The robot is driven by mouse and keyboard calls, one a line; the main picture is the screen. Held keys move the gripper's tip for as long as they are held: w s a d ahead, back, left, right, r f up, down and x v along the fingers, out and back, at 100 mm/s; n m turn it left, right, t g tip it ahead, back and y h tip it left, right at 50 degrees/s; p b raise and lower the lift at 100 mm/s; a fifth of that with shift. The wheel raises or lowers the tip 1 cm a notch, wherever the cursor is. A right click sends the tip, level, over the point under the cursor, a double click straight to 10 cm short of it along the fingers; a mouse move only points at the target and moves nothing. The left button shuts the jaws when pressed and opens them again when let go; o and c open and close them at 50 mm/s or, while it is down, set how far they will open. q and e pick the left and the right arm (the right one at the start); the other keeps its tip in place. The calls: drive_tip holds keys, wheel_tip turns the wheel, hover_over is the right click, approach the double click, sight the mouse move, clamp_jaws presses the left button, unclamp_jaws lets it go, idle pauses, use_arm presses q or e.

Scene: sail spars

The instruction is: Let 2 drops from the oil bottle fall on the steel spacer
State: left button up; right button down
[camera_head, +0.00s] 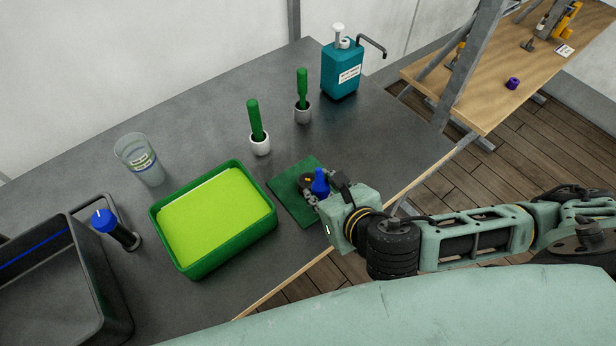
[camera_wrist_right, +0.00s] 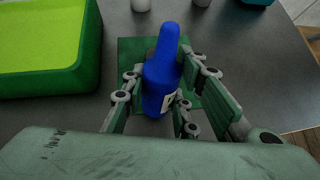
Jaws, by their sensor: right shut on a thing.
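A blue bottle (camera_head: 320,182), which I take as the oil bottle, is held in my right gripper (camera_head: 314,190) over the green mat (camera_head: 285,205). In the right wrist view the bottle (camera_wrist_right: 163,75) stands between the fingers of my right gripper (camera_wrist_right: 158,92), its narrow end toward the top of the picture and part of a white label showing. I cannot tell its exact tilt. No steel spacer can be made out; the bottle and gripper hide part of the mat. My left gripper is not in view.
A green tray (camera_head: 267,222) with a lime-green inside lies left of the mat. Two white cups (camera_head: 260,146) (camera_head: 303,113) with green handles, a teal dispenser can (camera_head: 342,78), a clear cup (camera_head: 140,160), a blue-capped item (camera_head: 104,221) and a dark bin (camera_head: 95,285) also stand on the table.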

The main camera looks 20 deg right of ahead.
sight(323, 184)
drive_tip(key=t+b, duration=0.1)
drive_tip(key=s+f+t+b, duration=0.1)
drive_tip(key=b, duration=0.1)
drive_tip(key=shift+f+t, duration=0.15)
drive_tip(key=shift+t, duration=0.15)
drive_tip(key=shift+w+d+r, duration=0.1)
drive_tip(key=shift+r, duration=0.45)
wheel_tip(323, 184, up, 4)
drive_tip(key=p, duration=0.6)
drive_tip(key=shift+r, duration=0.1)
